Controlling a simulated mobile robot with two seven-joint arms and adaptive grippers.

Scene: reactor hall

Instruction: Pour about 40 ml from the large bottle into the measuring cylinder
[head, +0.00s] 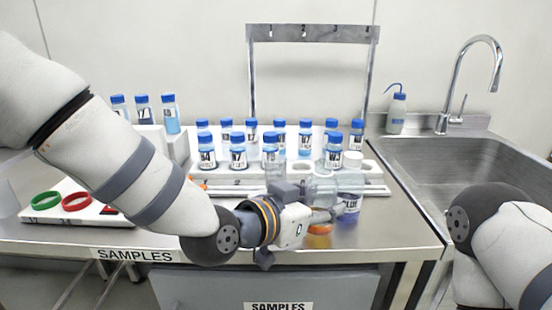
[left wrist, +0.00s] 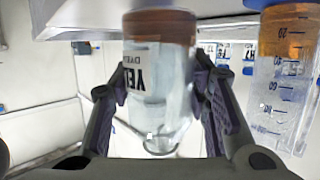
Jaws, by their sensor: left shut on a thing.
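A large clear bottle with a white label starting "YEL" (left wrist: 150,85) is between the fingers of my left gripper (left wrist: 160,95), which is shut on it. Orange liquid lies at its base end, at the top of this upside-down view. In the head view its orange lower part (head: 318,239) shows beneath my left gripper (head: 318,216). The bottle looks roughly upright. The clear measuring cylinder (left wrist: 275,110) stands beside it at the right of the left wrist view, apart from it. Orange liquid fills its base end, up to around the low graduations; the exact level is unclear. My right gripper is out of view.
A large bottle labelled "BLUE" (head: 350,192) stands close to the gripper. Racks with several blue-capped vials (head: 238,152) stand behind. A tray with red and green rings (head: 92,215) is at left. The sink (head: 445,165) is at right. Bare bench shows at front right.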

